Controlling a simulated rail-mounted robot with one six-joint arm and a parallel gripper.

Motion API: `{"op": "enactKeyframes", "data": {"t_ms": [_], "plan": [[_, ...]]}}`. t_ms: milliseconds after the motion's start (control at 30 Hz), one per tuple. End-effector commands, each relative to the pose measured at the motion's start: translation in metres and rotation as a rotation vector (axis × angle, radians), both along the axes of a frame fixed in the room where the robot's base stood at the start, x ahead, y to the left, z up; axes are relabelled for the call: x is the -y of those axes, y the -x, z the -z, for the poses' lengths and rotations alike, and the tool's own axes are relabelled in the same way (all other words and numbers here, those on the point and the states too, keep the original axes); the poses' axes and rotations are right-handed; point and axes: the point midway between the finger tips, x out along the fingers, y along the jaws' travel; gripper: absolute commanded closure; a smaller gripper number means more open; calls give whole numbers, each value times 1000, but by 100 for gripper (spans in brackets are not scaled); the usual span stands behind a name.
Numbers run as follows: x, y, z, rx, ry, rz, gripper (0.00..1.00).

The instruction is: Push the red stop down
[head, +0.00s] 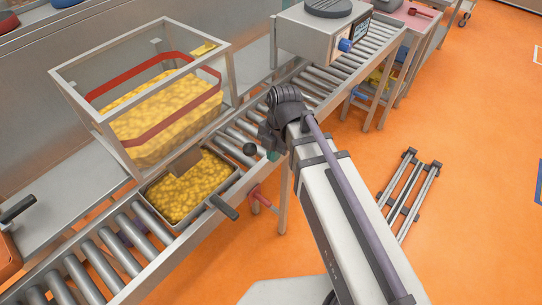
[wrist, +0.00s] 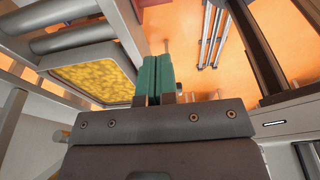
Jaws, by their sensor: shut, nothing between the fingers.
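A red lever-like part (head: 262,197), which looks like the red stop, sticks out at the near side of the roller conveyor, just right of the tray's handle. My gripper (head: 273,153) is above the conveyor's near edge, up and slightly right of this red part, and apart from it. The arm's wrist partly hides the fingers in the head view. In the wrist view my gripper's green fingers (wrist: 157,78) are pressed together with nothing between them. I cannot clearly make out the red part in the wrist view.
A metal tray of yellow pieces (head: 154,211) sits on the rollers, below a clear hopper (head: 101,118) with a red band. A black knob (head: 250,149) is left of my gripper. A machine with a blue knob (head: 345,45) stands farther along the conveyor.

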Motion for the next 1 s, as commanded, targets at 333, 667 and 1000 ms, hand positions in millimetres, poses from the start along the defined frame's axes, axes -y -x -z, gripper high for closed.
{"op": "enactKeyframes", "data": {"t_ms": [333, 667, 1000], "plan": [[8, -8, -59, 0, 0, -1, 100], [8, -8, -56, 0, 0, -1, 100], [11, -8, -56, -52, 83, 548, 100]]}}
